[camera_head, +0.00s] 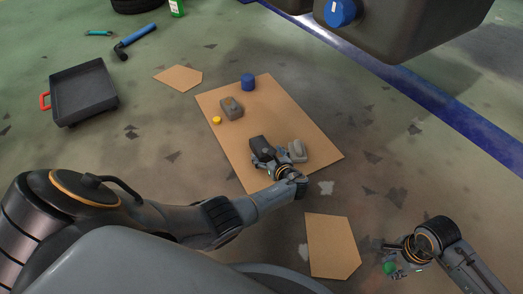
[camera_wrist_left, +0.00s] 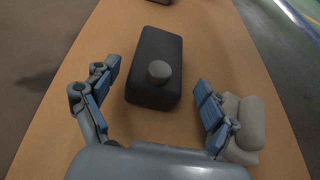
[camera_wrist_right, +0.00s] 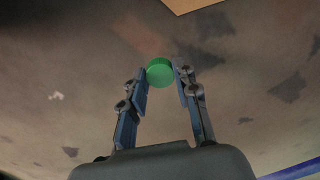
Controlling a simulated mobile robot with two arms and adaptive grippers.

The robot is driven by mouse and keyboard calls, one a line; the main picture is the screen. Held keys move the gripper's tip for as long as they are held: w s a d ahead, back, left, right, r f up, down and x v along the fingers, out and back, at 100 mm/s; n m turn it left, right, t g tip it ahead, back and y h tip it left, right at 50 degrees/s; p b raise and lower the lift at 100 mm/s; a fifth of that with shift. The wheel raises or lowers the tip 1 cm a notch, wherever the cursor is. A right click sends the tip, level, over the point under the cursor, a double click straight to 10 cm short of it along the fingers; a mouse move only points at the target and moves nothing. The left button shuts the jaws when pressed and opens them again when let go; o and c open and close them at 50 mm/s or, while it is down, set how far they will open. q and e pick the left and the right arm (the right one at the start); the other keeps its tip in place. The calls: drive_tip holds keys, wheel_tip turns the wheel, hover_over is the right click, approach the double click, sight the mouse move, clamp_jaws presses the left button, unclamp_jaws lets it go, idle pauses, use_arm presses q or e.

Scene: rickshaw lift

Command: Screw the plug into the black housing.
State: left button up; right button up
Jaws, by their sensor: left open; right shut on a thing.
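The black housing (camera_head: 259,147) lies on the large cardboard sheet. It is a dark rounded block with a short grey round stub on its top face in the left wrist view (camera_wrist_left: 150,45). My left gripper (camera_wrist_left: 157,80) is open, its fingers apart on either side of the near part of the housing; I cannot tell whether they touch it. My right gripper (camera_wrist_right: 162,76) is shut on a green round plug (camera_wrist_right: 160,71), held between its fingertips. In the head view the green plug (camera_head: 389,268) is at the lower right, well away from the housing.
A grey block (camera_wrist_left: 244,125) lies close beside my left gripper's right finger. Another grey block (camera_head: 232,108), a blue cylinder (camera_head: 248,81) and a small yellow cap (camera_head: 217,120) are farther up the cardboard sheet (camera_head: 300,120). A dark container (camera_head: 435,30) overhangs the top right.

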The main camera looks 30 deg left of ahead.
sight(261, 147)
use_arm(q)
drive_tip(key=b+x, duration=0.4)
drive_tip(key=shift+s+a+f, duration=0.15)
use_arm(e)
wheel_tip(261, 147, down, 4)
use_arm(q)
drive_tip(key=shift+w+a+b, duration=0.3)
drive_tip(key=shift+a, duration=0.1)
use_arm(e)
drive_tip(key=shift+f, duration=0.3)
drive_tip(key=shift+r, duration=0.1)
use_arm(q)
drive_tip(key=c, duration=1.7)
